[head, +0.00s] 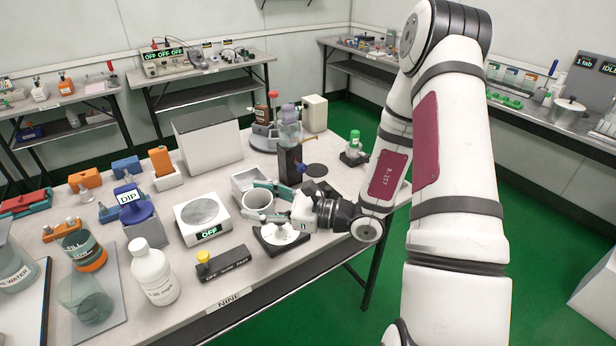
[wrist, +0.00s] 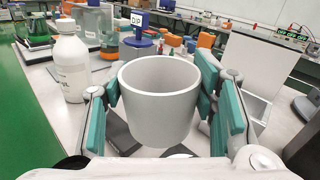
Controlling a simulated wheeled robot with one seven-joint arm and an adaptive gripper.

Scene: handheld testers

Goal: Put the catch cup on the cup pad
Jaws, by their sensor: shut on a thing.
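The catch cup, a plain light grey open-topped cup, is upright between the teal fingers of my gripper (head: 264,204). The cup (head: 257,203) is near the middle of the table in the head view, and it fills the centre of the wrist view (wrist: 158,112). My gripper (wrist: 160,110) is shut on its sides, and the cup looks empty. A flat dark round disc (head: 316,170), probably the cup pad, lies bare on the table behind and right of the cup, next to a dark stand with a clear bottle. My gripper is apart from it. The cup's base is hidden in the head view.
A white scale (head: 203,217) reading OFF stands left of the cup. A black-based dish (head: 281,236) lies under my wrist. The dark bottle stand (head: 290,160) rises behind the cup. A white bottle (head: 153,275) stands front left; a green-capped bottle (head: 354,146) stands beyond the disc.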

